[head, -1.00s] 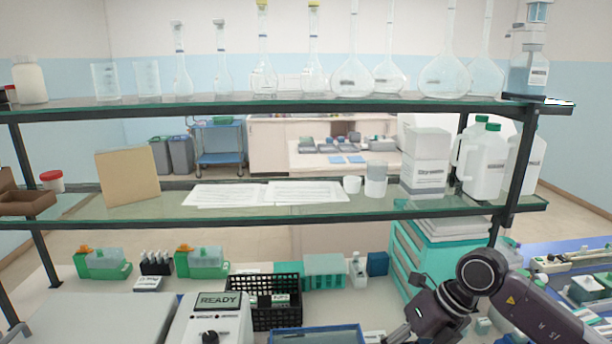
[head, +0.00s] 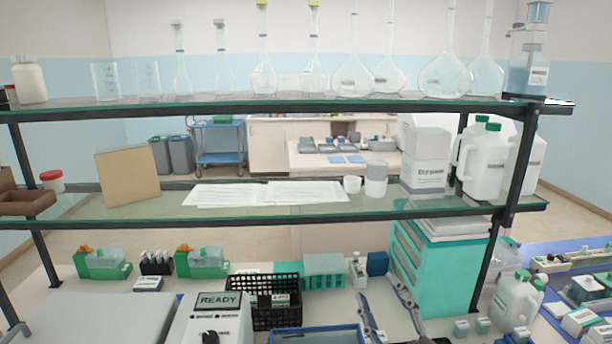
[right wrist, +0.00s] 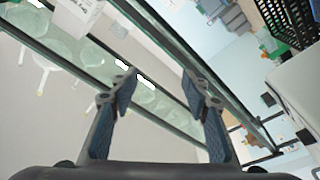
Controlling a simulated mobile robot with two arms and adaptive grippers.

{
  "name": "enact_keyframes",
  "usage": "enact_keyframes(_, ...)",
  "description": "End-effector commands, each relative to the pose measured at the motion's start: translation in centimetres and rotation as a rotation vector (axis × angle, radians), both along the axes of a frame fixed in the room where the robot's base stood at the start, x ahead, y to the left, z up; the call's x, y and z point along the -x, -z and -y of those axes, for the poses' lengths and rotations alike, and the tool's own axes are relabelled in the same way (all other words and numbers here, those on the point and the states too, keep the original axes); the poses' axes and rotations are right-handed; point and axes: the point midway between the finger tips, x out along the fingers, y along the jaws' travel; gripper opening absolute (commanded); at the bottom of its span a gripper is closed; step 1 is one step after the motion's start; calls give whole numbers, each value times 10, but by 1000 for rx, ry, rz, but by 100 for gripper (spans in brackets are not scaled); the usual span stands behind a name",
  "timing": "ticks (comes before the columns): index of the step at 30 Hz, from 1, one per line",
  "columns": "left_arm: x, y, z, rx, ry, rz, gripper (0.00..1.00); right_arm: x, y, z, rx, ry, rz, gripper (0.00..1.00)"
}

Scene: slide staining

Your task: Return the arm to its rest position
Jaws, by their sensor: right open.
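My right gripper (head: 376,288) rises from the bottom edge of the head view, right of the blue-rimmed tray, with its two fingers apart and pointing up. In the right wrist view the same gripper (right wrist: 158,88) has its blue-padded fingers spread with nothing between them. The shelf edges and glassware show tilted beyond the fingers. The rest of the right arm is out of the head view. My left gripper is not in view.
A two-level glass shelf (head: 330,219) spans the view above the bench. A teal drawer cabinet (head: 437,270) stands right of the gripper. A black basket (head: 255,316), blue-rimmed tray (head: 315,332) and READY device (head: 215,318) lie left. White jugs (head: 517,300) stand at right.

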Motion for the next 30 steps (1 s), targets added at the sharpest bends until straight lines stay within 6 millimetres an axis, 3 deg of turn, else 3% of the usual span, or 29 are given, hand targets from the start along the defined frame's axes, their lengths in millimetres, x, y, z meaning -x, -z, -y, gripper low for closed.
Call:
enact_keyframes(3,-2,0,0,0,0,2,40,21,73,40,-129,150,-274,43)
enact_keyframes(6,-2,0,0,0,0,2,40,56,137,64,-211,255,-517,43)
enact_keyframes(9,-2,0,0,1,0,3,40,104,193,76,-274,333,-750,43)
enact_keyframes(12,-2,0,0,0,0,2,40,152,233,79,-313,384,-947,43)
enact_keyframes(18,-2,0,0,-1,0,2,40,237,278,74,-356,434,-1251,43)
enact_keyframes(23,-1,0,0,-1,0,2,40,300,296,65,-376,449,-1455,43)
enact_keyframes(30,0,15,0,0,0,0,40,286,375,63,-364,455,-1480,43)
